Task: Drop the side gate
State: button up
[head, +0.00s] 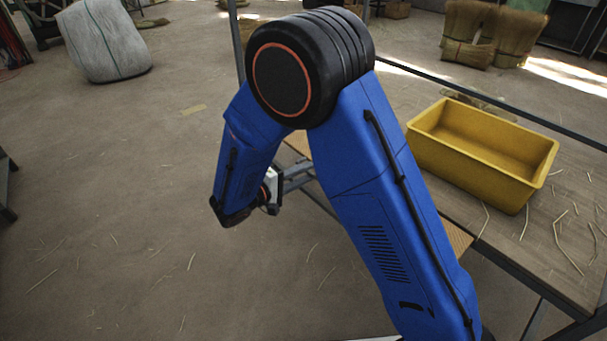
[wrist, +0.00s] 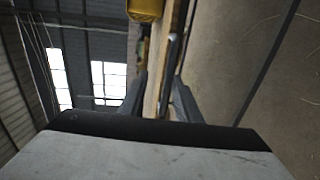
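The side gate is hard to make out. A slim grey bar (wrist: 170,62) along the bench edge in the wrist view may be its handle or rail, but I cannot tell. My gripper (head: 297,176) is at the left end of the wooden bench (head: 570,240), partly hidden behind my blue arm. In the wrist view, my gripper (wrist: 160,88) has its two fingers apart, one on each side of the bar and the pale wooden edge. Whether either finger touches them is unclear.
A yellow bin (head: 480,150) stands on the bench, with loose straws beside it. A dark rail (head: 480,96) runs along the bench's far side. A wrapped white bale (head: 103,40) stands at the back left. The floor on the left is mostly clear.

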jog(key=v, duration=1.7)
jog(key=shift+a, duration=0.2)
jog(key=shift+c, duration=0.7)
